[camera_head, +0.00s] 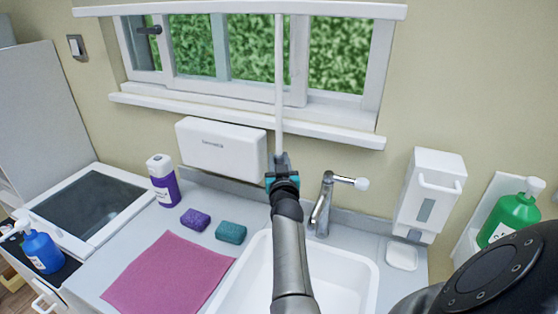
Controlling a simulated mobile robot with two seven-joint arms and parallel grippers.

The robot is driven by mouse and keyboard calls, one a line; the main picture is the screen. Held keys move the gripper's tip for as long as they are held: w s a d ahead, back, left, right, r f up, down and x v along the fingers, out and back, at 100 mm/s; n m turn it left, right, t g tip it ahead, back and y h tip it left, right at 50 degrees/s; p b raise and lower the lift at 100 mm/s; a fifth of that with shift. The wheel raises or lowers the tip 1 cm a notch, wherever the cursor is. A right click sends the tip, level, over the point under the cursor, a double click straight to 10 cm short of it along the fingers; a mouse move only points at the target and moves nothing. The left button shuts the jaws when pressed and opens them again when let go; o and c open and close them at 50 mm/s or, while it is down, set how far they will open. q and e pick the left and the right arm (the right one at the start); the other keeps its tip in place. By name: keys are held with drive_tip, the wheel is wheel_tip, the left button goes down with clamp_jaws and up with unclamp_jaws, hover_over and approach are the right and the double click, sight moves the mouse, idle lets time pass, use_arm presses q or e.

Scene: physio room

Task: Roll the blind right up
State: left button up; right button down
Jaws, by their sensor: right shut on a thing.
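The window (240,50) is at the top middle, with green foliage behind the glass. A white horizontal bar (180,9) runs across its top at the picture's edge; it looks like part of the blind, and what lies above it is out of view. A thin white rod or cord (279,75) hangs straight down from there, in front of the window and sill. My right gripper (281,160) is shut on its lower end, above the back edge of the sink. The fingers hide the rod's tip. My left gripper is out of view.
A white dispenser box (222,146) is left of the gripper; a tap (323,205) stands close on its right. The sink (345,275) lies below. Sponges (230,232), a purple bottle (162,182) and a pink cloth (168,275) are left; a wall dispenser (430,190) and green bottle (512,215) are right.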

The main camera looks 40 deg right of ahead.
drive_tip(key=shift+d+r, duration=0.1)
drive_tip(key=shift+r, duration=0.7)
drive_tip(key=shift+f, duration=0.1)
drive_tip(key=c, duration=0.6)
unclamp_jaws()
drive_tip(key=shift+f, duration=0.2)
